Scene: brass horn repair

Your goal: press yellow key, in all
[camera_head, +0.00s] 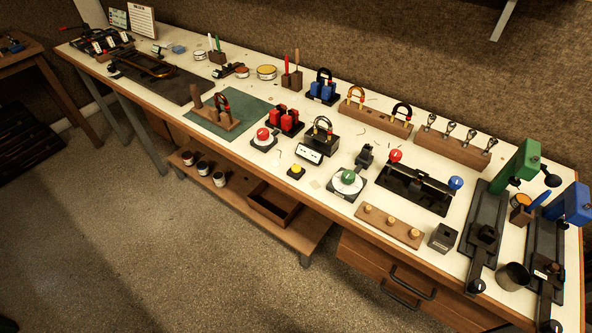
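The yellow key (296,170) is a small round yellow button on a dark square base. It stands near the front edge of the long workbench, around the middle of its length. It looks unobstructed from above, but I cannot tell whether it is pressed down. Neither of my grippers is in the camera_head view.
A black device with a white front panel (309,154) stands just behind the key. A green-knobbed dial (347,177) is to its right and a red-knobbed one (263,134) to its upper left. The workbench (328,203) is crowded behind; grey floor (200,260) lies open in front.

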